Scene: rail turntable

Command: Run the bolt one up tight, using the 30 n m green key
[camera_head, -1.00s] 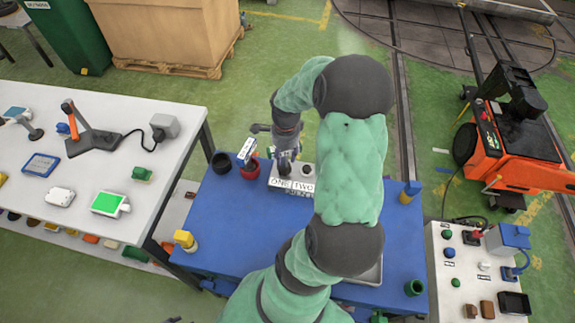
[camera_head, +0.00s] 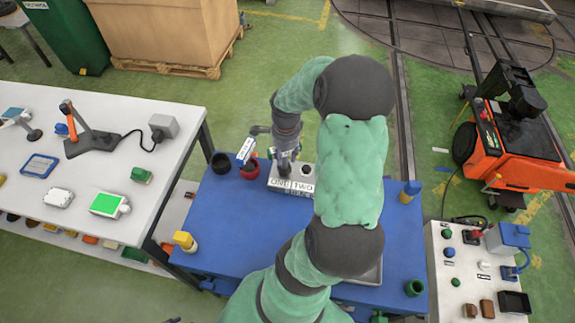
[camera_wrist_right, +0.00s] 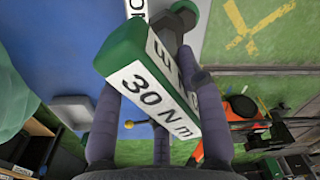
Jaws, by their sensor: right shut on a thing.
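My right gripper (camera_head: 285,155) is over the grey block (camera_head: 276,186) with the white labels ONE and TWO, at the ONE side. In the wrist view, my right gripper (camera_wrist_right: 158,95) is shut on the green key (camera_wrist_right: 122,50), whose white faces read 30 N m. A grey shaft shows beyond the key. Bolt one is hidden by the gripper and key; I cannot tell how the key sits on it. A round bolt head (camera_head: 306,171) shows above the label TWO. My left gripper is not in view.
The block stands on a blue table (camera_head: 240,225). A red pot (camera_head: 250,171) with a white-labelled thing by it and a black pot (camera_head: 221,163) stand left. A green pot (camera_head: 414,288) is front right. A white bench (camera_head: 90,235) stands at left.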

